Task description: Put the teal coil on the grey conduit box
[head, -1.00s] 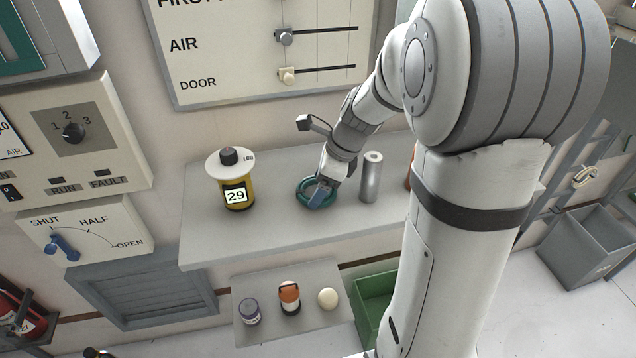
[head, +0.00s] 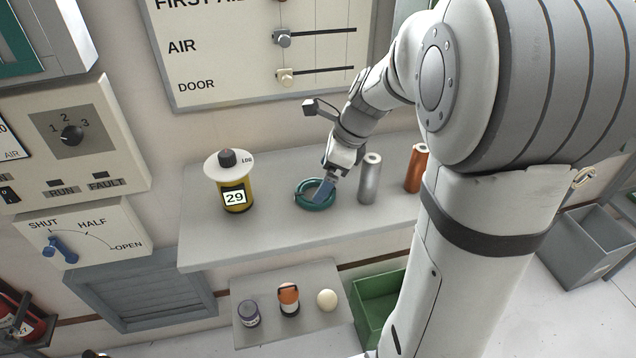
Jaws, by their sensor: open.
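The teal coil (head: 302,203) lies flat on the long light-grey shelf (head: 245,240), between a yellow canister and a silver cylinder.
A yellow canister (head: 236,198) with a white disc top stands left of the coil. A silver cylinder (head: 370,180) and a copper cylinder (head: 416,170) stand to its right.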

